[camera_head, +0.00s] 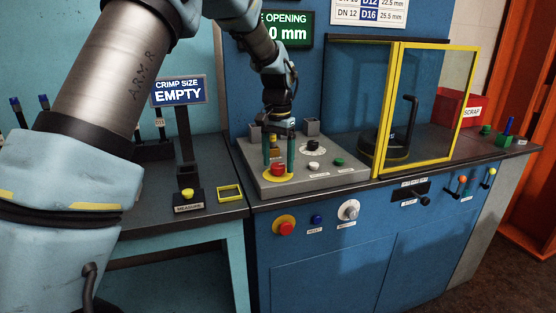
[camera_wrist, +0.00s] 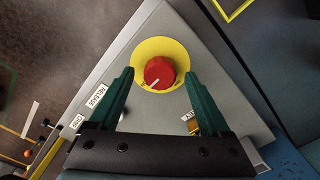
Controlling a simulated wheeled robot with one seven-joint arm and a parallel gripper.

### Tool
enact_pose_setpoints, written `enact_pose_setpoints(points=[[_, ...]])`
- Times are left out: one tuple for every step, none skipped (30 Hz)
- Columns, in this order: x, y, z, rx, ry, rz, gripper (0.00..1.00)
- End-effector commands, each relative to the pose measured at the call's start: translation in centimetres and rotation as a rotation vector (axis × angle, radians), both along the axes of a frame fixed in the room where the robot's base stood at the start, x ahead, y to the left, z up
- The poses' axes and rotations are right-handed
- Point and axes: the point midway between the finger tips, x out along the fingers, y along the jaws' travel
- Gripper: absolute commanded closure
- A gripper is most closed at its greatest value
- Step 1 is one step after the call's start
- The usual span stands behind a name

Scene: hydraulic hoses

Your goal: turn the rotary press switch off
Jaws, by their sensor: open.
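The rotary press switch, a red round knob on a yellow disc (camera_head: 277,170), sits at the near left corner of the grey sloped control box (camera_head: 325,179). In the wrist view the red knob (camera_wrist: 160,72) has a white pointer line towards its lower left. My gripper (camera_head: 279,153) is above the switch, pointing down, with its green fingers apart. In the wrist view the fingertips of my gripper (camera_wrist: 159,77) lie either side of the knob, with visible gaps and nothing held. Whether the tips are at knob height is unclear.
A black-and-white dial (camera_head: 313,148), white button (camera_head: 314,166) and green button (camera_head: 339,162) share the box. A yellow-framed guard (camera_head: 384,110) stands right. A red emergency button (camera_head: 286,228) is on the blue front. The sign (camera_head: 178,91) reads CRIMP SIZE EMPTY.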

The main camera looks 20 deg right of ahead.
Motion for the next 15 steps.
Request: enact_pose_setpoints(points=[[-0.02, 0.01, -0.24, 0.001, 0.001, 0.0, 0.19], [-0.02, 0.03, -0.37, 0.001, 0.001, 0.0, 0.19], [-0.02, 0.03, -0.48, 0.001, 0.001, 0.0, 0.19], [-0.01, 0.02, -0.54, 0.0, 0.0, 0.0, 0.19], [-0.01, 0.02, -0.58, 0.0, 0.0, 0.0, 0.19], [-0.01, 0.02, -0.6, 0.0, 0.0, 0.0, 0.19], [-0.01, 0.02, -0.61, 0.0, 0.0, 0.0, 0.19], [0.0, 0.02, -0.6, 0.0, 0.0, 0.0, 0.19], [0.0, 0.02, -0.6, 0.0, 0.0, 0.0, 0.19], [-0.01, 0.02, -0.6, 0.0, 0.0, 0.0, 0.19], [-0.01, 0.02, -0.59, 0.0, 0.0, 0.0, 0.19], [-0.01, 0.02, -0.59, 0.0, 0.0, 0.0, 0.23], [-0.01, 0.02, -0.59, 0.0, 0.0, 0.0, 0.27], [-0.01, 0.02, -0.59, 0.0, 0.0, 0.0, 0.3], [-0.01, 0.02, -0.58, 0.0, 0.0, 0.0, 0.34]])
